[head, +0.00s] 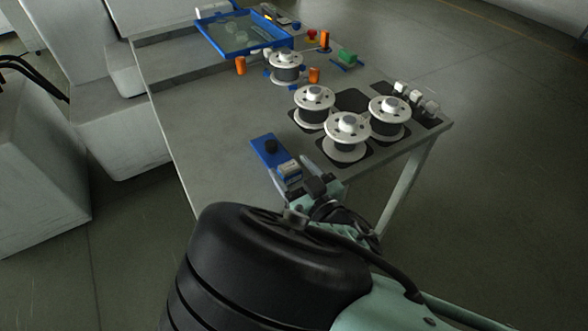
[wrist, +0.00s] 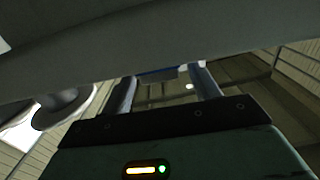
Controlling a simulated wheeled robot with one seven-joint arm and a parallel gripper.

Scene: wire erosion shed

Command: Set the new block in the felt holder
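A blue plate (head: 262,146) with a black knob lies near the table's front edge. A small pale grey block (head: 290,168) sits at its near end, close to my gripper's tips. My gripper (head: 304,180) is low at the table edge. In the wrist view my gripper (wrist: 162,86) has its two fingers spread apart, with a grey block-like piece (wrist: 158,73) and a blue edge beyond the tips. I see no firm contact. Several small pale blocks (head: 415,96) stand on a dark strip (head: 428,121) at the table's right edge. I cannot tell which piece is the felt holder or the new block.
Three white spools (head: 347,136) stand on dark pads just right of my gripper, with another spool (head: 286,68) farther back. A blue tray (head: 246,50) lies at the back, near orange cylinders (head: 314,75) and a green piece (head: 347,57). The left-middle tabletop (head: 210,120) is clear.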

